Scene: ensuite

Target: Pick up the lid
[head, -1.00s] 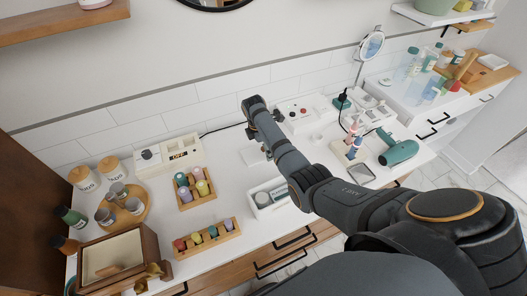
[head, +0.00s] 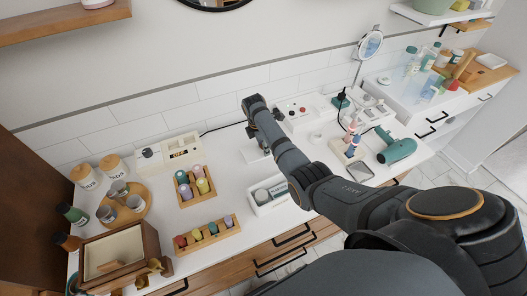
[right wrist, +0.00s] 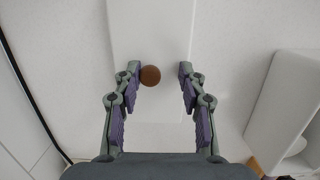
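In the right wrist view, a round brown knob (right wrist: 150,76) stands on a pale, flat rectangular surface (right wrist: 147,30) that looks like the lid. My right gripper (right wrist: 159,78) is open, with its fingers on either side of the knob. The knob sits close to the left finger, with a wide gap to the right finger; I cannot tell whether it touches. In the head view, a white piece (head: 251,155) shows under my right gripper, whose fingertips are mostly hidden by the arm. My left gripper is not in view.
An open white box with items (head: 284,204) stands in front of my right arm. Two wooden racks of coloured pods (head: 208,244) are to its left, with a white device (head: 166,155) behind. A hair dryer (head: 396,149) lies to the right. The wall is close behind.

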